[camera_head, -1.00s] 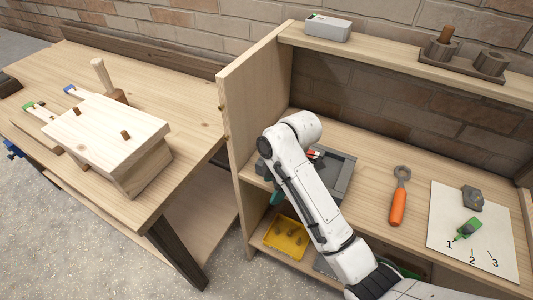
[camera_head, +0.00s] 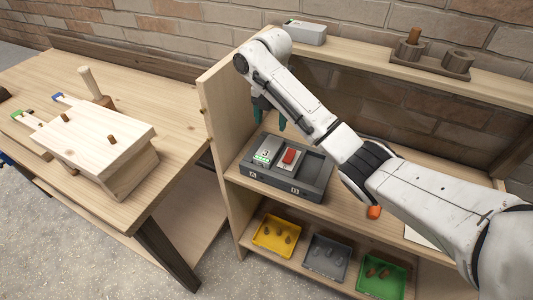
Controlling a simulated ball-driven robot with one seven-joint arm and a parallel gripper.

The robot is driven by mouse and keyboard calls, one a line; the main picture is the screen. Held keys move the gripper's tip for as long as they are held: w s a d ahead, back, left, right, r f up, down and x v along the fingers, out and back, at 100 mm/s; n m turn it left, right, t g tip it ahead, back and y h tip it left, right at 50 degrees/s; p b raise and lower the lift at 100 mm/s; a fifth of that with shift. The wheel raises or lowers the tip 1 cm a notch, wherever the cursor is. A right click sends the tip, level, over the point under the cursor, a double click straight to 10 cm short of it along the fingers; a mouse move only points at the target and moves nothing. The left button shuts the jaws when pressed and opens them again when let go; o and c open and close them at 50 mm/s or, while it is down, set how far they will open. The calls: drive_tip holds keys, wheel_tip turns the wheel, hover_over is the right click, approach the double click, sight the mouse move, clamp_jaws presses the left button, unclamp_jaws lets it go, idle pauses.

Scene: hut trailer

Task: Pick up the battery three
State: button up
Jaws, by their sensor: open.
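A grey battery labelled 3 (camera_head: 266,151), with a green mark, sits in the left part of a dark grey dock (camera_head: 285,185) on the workbench shelf. A red switch (camera_head: 289,158) is beside it. My gripper (camera_head: 269,117) has teal fingertips that point down. It is open and empty, above and behind the dock near the left side panel, apart from the battery. My arm partly hides the gripper. Another grey box (camera_head: 305,33), much like a battery, lies on the top shelf behind my arm; its label is not readable.
Yellow (camera_head: 273,250), grey (camera_head: 313,272) and green (camera_head: 367,283) bins with small parts stand on the shelf below. A wooden side panel (camera_head: 222,115) borders the gripper's left. A holder (camera_head: 432,65) stands on the top shelf. My arm covers most of the bench's right side.

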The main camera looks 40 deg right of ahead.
hover_over(269, 148)
drive_tip(key=f, duration=0.4)
drive_tip(key=shift+d+f+b, duration=0.25)
drive_tip(key=shift+f+b, duration=0.05)
drive_tip(key=shift+b, duration=0.1)
drive_tip(key=shift+a+f+p, duration=0.15)
drive_tip(key=shift+f+p, duration=0.25)
drive_tip(key=shift+f, duration=1.05)
drive_tip(key=shift+a+f+p, duration=0.1)
drive_tip(key=shift+f+p, duration=0.25)
drive_tip(key=shift+f, duration=1.1)
drive_tip(key=c, duration=0.9)
drive_tip(key=shift+r, duration=0.1)
